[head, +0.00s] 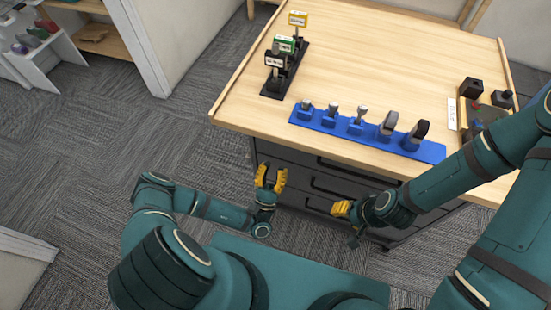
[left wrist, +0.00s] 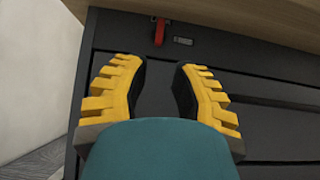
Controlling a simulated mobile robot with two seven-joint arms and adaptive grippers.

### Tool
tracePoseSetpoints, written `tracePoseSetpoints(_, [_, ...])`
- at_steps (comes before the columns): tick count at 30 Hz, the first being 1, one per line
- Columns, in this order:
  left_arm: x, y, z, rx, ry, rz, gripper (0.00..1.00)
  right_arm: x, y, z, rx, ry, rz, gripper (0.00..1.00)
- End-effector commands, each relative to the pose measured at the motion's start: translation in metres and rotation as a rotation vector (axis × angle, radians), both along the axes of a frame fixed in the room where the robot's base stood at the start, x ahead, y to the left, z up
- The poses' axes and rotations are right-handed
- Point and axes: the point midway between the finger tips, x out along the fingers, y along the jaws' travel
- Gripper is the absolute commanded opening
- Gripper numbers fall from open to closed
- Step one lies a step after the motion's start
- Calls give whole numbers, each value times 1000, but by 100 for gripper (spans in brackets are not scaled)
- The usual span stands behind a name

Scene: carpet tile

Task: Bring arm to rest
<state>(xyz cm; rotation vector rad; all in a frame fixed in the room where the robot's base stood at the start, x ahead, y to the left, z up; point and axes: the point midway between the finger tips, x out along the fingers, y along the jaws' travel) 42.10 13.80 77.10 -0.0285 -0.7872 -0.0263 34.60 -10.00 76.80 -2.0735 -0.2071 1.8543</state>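My left gripper (head: 270,178) has yellow fingers and hangs in front of the dark drawer cabinet under the bench. In the left wrist view the fingers of my left gripper (left wrist: 158,85) are spread apart with nothing between them, facing the dark drawer front (left wrist: 255,95). My right gripper (head: 342,209) is in front of the drawers further right, seen from the side; whether its fingers are apart cannot be made out. No object shows in either gripper.
The wooden workbench (head: 400,60) has a blue rack (head: 345,131) with several tools, a black stand (head: 275,85) with labelled tags, and a tray with black blocks (head: 472,88) at right. A red latch (left wrist: 159,32) is on the cabinet. Carpet (head: 80,150) at left is clear.

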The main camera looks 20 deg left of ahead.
Motion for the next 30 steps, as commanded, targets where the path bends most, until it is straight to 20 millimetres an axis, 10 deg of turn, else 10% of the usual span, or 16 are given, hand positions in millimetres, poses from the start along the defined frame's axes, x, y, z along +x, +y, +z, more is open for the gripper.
tracePoseSetpoints(19, [-1, -7, 3, 15, -6, -47, 25, 0, 0, 0, 0, 0, 0, 47])
tracePoseSetpoints(25, [-20, -75, 29, 199, -50, -507, 25, 0, 0, 0, 0, 0, 0, 47])
tracePoseSetpoints(30, [-83, -138, 32, 529, -62, -1043, 25, 0, 0, 0, 0, 0, 0, 47])
